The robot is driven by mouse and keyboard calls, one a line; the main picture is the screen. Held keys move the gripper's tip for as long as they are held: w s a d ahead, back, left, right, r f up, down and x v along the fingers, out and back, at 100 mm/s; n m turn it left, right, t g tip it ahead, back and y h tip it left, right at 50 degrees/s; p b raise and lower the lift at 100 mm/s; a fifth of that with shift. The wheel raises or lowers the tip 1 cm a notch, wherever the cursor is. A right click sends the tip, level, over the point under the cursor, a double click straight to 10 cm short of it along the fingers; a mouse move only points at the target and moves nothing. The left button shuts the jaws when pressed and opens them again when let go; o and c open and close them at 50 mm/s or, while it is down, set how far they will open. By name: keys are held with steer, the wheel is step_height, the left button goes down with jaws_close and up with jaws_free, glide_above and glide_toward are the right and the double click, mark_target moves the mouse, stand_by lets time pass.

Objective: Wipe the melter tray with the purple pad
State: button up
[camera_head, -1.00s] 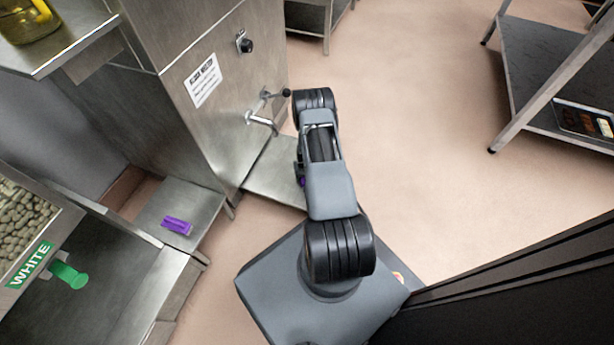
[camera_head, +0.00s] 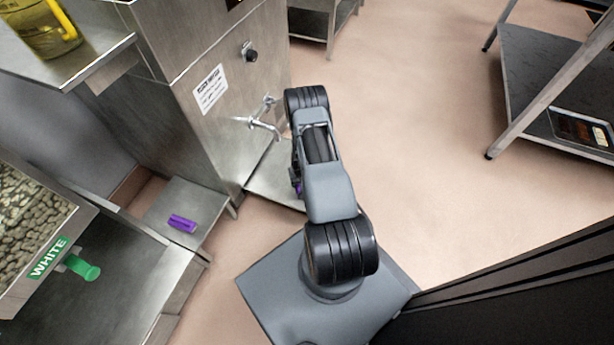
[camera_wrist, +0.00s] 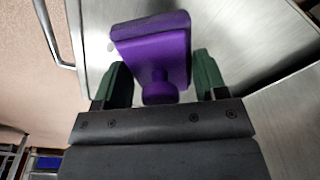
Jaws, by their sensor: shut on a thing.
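The purple pad (camera_wrist: 160,55) shows in the wrist view as a purple block with a round knob toward me. My gripper (camera_wrist: 163,80) has its two dark green fingers on either side of the knob and is shut on the pad. In the head view only a sliver of purple (camera_head: 298,188) shows beside my arm, which hides most of the gripper. The melter tray (camera_head: 262,184) is a flat steel plate low under the melter's tap, partly hidden by my arm. A steel surface (camera_wrist: 240,40) lies behind the pad in the wrist view; I cannot tell whether they touch.
The steel melter (camera_head: 215,130) carries a tap (camera_head: 262,124) above the tray. Another purple piece (camera_head: 182,223) lies on a low steel shelf (camera_head: 208,200) at the left. A bin labelled WHITE (camera_head: 48,258) stands at lower left. A steel rack (camera_head: 530,80) stands right; floor between is clear.

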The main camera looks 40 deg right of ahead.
steer(key=shift+r+p, duration=0.9)
steer(key=shift+r, duration=0.8)
